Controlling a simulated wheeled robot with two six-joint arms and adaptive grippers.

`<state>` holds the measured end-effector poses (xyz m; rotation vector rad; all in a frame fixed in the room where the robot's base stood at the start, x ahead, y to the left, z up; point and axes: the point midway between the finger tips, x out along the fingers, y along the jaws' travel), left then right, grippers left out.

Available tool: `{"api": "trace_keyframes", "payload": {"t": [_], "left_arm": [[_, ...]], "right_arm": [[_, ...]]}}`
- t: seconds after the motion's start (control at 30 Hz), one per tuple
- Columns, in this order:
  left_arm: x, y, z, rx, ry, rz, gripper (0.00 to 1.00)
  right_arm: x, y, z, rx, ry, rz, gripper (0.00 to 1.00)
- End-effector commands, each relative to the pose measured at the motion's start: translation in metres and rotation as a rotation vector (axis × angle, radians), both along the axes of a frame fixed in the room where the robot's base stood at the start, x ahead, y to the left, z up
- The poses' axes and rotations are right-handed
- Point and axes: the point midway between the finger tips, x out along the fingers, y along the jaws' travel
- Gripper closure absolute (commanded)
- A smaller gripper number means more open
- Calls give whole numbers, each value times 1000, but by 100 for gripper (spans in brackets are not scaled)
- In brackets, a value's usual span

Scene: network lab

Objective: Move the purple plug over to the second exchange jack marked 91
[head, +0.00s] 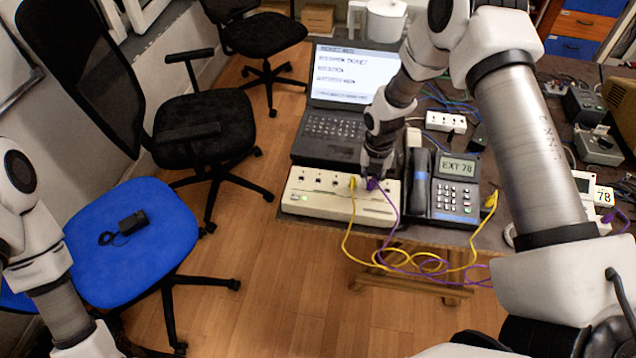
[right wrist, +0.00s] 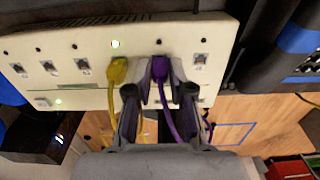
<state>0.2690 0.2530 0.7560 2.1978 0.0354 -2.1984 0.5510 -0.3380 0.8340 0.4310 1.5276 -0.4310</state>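The purple plug (right wrist: 160,68) sits at a jack on the front of the cream exchange box (head: 330,206), beside the yellow plug (right wrist: 117,70). Several empty jacks show to the left, and one to the right, in the right wrist view. The jack labels are too small to read. My right gripper (head: 376,172) is at the box. In the right wrist view its fingers (right wrist: 160,85) stand close on both sides of the purple plug and appear shut on it. A purple cord hangs down between them. My left arm is at the lower left; its gripper is out of view.
A desk phone (head: 456,190) reading EXT 78 stands right of the exchange box, with a laptop (head: 335,115) behind. Yellow and purple cords loop below the table edge. A blue chair (head: 130,235) with a small black device stands left. More devices crowd the right.

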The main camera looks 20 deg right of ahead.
Motion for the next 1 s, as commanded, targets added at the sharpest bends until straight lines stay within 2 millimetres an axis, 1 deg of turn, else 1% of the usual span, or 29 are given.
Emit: {"api": "trace_keyframes", "payload": {"t": [0.57, 1.0], "left_arm": [[0, 0, 2, 0, 0, 0, 60], [0, 0, 16, 0, 0, 0, 60]], "right_arm": [[0, 0, 4, 0, 0, 0, 100], [0, 0, 24, 0, 0, 0, 100]]}}
